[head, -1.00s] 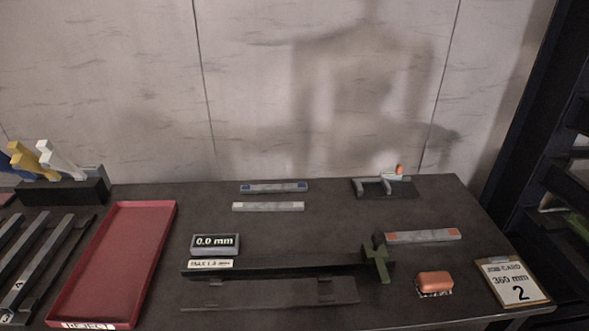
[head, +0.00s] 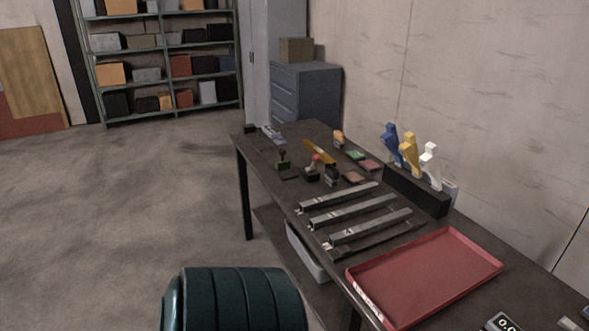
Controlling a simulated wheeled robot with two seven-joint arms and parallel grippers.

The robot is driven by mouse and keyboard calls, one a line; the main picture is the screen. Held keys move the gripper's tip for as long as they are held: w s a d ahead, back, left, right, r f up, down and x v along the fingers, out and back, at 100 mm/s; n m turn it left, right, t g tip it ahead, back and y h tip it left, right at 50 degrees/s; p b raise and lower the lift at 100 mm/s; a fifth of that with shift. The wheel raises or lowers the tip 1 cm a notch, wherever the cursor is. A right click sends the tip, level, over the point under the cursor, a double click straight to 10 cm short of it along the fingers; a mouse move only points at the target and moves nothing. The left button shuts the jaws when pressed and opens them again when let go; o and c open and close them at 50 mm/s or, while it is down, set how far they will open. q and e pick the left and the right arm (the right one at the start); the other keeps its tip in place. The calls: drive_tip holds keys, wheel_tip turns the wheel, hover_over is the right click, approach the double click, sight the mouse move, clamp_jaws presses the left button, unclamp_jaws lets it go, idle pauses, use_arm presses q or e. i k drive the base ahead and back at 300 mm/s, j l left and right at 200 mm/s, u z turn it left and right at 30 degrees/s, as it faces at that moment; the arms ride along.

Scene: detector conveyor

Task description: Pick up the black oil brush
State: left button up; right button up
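In the head view I cannot make out for certain which thing is the black oil brush. Several small tools lie on the far part of the dark table (head: 262,148). Among them are a dark upright piece with a green part (head: 283,160), a red-knobbed piece on a black base (head: 313,172) and a small black block-like piece (head: 331,176). A black rack (head: 416,190) by the wall holds a blue (head: 391,145), a yellow (head: 409,153) and a white (head: 430,165) handled thing. Neither of my grippers is in view.
Several grey bars (head: 338,197) lie mid-table, and a red tray (head: 425,280) is nearer. A dark green ribbed thing (head: 235,300), unclear what, stands in front. A grey drawer cabinet (head: 305,95) and shelves (head: 165,45) stand behind. The floor (head: 110,200) at left is clear.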

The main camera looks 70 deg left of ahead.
sight(333, 175)
drive_tip(key=u, duration=2.1)
